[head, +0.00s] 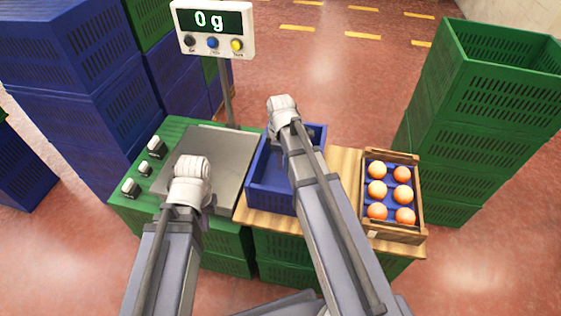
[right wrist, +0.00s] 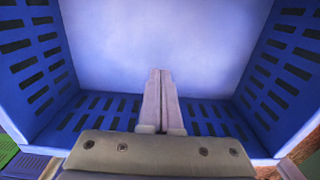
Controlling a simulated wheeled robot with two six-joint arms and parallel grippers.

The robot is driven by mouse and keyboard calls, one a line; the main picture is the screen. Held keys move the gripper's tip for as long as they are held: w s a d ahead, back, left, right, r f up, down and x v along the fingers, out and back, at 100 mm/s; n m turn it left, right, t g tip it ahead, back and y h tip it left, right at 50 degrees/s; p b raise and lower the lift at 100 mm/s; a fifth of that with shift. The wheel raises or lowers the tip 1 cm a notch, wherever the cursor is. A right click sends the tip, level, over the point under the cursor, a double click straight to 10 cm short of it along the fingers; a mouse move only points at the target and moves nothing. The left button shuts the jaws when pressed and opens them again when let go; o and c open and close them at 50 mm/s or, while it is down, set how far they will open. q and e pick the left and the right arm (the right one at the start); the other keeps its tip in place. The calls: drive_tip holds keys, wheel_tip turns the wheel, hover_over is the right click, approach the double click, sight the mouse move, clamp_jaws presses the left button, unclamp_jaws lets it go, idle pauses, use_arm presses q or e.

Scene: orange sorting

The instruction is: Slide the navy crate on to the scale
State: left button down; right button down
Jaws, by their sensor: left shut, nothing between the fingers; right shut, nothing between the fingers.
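The navy crate (head: 268,200) stands upright and looks empty, on the wooden board (head: 240,212) just right of the scale's steel plate (head: 228,155). The plate is bare apart from my arm above it, and the display (head: 213,21) reads 0 g. My right gripper is shut and empty, its fingers (right wrist: 160,100) inside the navy crate (right wrist: 285,75) between the slotted walls; touching cannot be told. In the head view my right arm covers part of the crate. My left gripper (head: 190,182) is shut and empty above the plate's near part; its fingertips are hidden.
A wooden crate of several oranges (head: 392,228) stands right of the navy crate. Green crates (head: 500,80) are stacked at the right, blue crates (head: 75,70) at the left. Small black-and-white knobs (head: 156,147) sit left of the plate. The display pole (head: 226,95) rises behind it.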

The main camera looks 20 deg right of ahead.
sight(269, 170)
drive_tip(key=w+a, duration=0.1)
drive_tip(key=w+a+p, duration=0.1)
drive_tip(key=a, duration=0.1)
drive_tip(key=shift+a+f, duration=0.1)
use_arm(q)
drive_tip(key=shift+f, duration=0.1)
use_arm(e)
drive_tip(key=shift+a, duration=0.1)
drive_tip(key=shift+w, duration=0.1)
